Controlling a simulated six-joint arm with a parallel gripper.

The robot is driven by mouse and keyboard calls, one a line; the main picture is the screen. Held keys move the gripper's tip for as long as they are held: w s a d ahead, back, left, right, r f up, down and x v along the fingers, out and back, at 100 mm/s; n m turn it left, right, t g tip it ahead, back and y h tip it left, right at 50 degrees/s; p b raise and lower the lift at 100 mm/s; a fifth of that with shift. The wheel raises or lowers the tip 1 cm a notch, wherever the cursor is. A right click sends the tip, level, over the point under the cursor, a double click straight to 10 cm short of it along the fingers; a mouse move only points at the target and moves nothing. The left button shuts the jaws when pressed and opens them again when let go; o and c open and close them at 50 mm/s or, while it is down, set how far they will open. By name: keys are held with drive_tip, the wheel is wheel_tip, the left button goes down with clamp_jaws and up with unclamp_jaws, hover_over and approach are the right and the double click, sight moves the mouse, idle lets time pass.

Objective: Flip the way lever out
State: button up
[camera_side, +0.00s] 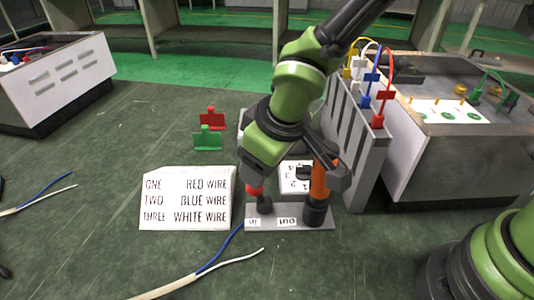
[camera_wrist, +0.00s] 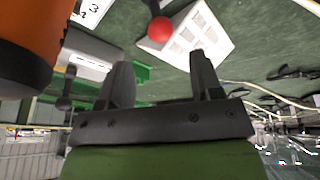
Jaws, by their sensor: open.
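The way lever has a red ball knob (camera_side: 254,190) on a short dark stem. It stands at the left end of a grey base plate (camera_side: 268,209), beside the "in" label (camera_side: 253,222); the "out" label (camera_side: 288,222) is to its right. In the wrist view the red knob (camera_wrist: 160,29) lies beyond the fingertips, between their lines and apart from them. My gripper (camera_wrist: 161,57) is open and empty. In the side view my green wrist is just above the knob, and the fingers cannot be made out clearly.
An orange cylinder (camera_side: 320,178) with a dark foot stands at the plate's right end, close at left in the wrist view (camera_wrist: 32,35). A grey panel with colored plugs (camera_side: 352,140) is behind. Loose wires (camera_side: 205,272) lie in front.

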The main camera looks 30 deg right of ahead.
sight(256, 193)
drive_tip(key=shift+v, duration=0.8)
drive_tip(key=shift+w+a+f+m+g+h, duration=0.15)
drive_tip(key=shift+w+f+m+g+h, duration=0.15)
drive_tip(key=shift+w+m, duration=0.25)
drive_tip(key=shift+w+a+f+m+g+h, duration=0.15)
drive_tip(key=shift+w+m+g+h, duration=0.2)
drive_tip(key=shift+w+m, duration=0.25)
drive_tip(key=shift+w+a+f+m+g+h, duration=0.1)
drive_tip(key=shift+w+a+m+g+h, duration=0.05)
drive_tip(key=shift+w+m+g+h, duration=0.15)
drive_tip(key=shift+a+f+m+g, duration=0.2)
drive_tip(key=shift+a+m+g, duration=0.15)
drive_tip(key=shift+m+g, duration=0.45)
drive_tip(key=f, duration=0.6)
drive_tip(key=d+f, duration=0.1)
drive_tip(key=f, duration=0.2)
drive_tip(key=shift+f, duration=0.35)
